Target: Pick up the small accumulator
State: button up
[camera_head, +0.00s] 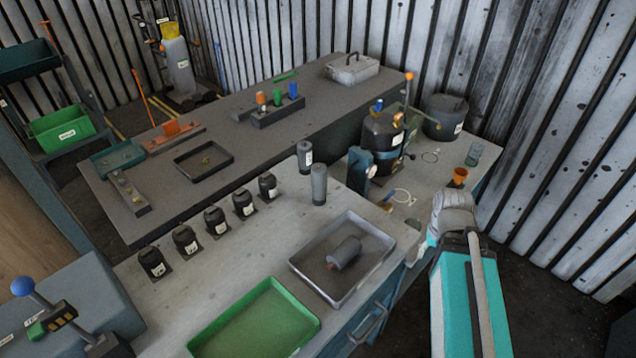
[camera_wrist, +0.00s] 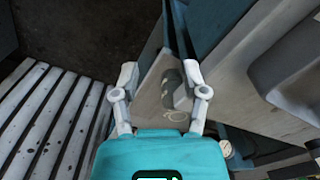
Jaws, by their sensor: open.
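Several cylinders could be the small accumulator, and I cannot tell which from the labels. A dark grey cylinder (camera_head: 343,252) lies on its side in a grey metal tray (camera_head: 375,278) on the near bench. Two grey cylinders, one with a white label (camera_head: 304,157) and one in front of it (camera_head: 319,184), stand upright behind the tray. A row of black labelled canisters (camera_head: 214,221) stands to their left. My gripper (camera_wrist: 160,72) is open and empty in the wrist view, its fingers spread above a bench corner. Its fingertips cannot be made out in the head view.
A green tray (camera_head: 255,325) lies at the bench front. A large black vessel (camera_head: 383,138), an orange cup (camera_head: 459,176) and a glass jar (camera_head: 474,154) stand at the right. The far bench holds a black tray (camera_head: 203,160). A corrugated wall (camera_head: 540,130) bounds the right.

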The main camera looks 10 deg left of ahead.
jog(key=shift+d, duration=0.1)
jog(key=shift+o, duration=2.4)
jog(key=shift+w+r, duration=0.15)
jog(key=shift+w, duration=0.05)
jog(key=shift+o, duration=0.6)
jog(key=w+a+r+n+p, duration=0.6)
jog(key=w+a+r+p, duration=0.3)
jog(key=a, duration=0.4)
jog(key=shift+w+a+r+n+p, duration=0.25)
jog(key=shift+w+r+n+p, duration=0.15)
jog(key=shift+r+p, duration=0.35)
jog(key=w+a+r+n+p, duration=0.1)
jog(key=a+r+n+p, duration=0.1)
jog(key=a, duration=0.4)
jog(key=w+a+r+n+p, duration=0.2)
jog(key=a+r+n+p, duration=0.1)
jog(key=a, duration=0.4)
jog(key=w+a+r+n+p, duration=0.2)
jog(key=a+r+p, duration=0.2)
jog(key=a+p, duration=0.1)
jog(key=shift+w+a+r+n, duration=0.1)
jog(key=shift+a+r+n, duration=0.1)
jog(key=shift+a, duration=0.25)
jog(key=shift+a+r+n, duration=0.1)
jog(key=shift+a+n, duration=0.1)
jog(key=shift+a, duration=0.2)
jog(key=shift+f, duration=0.2)
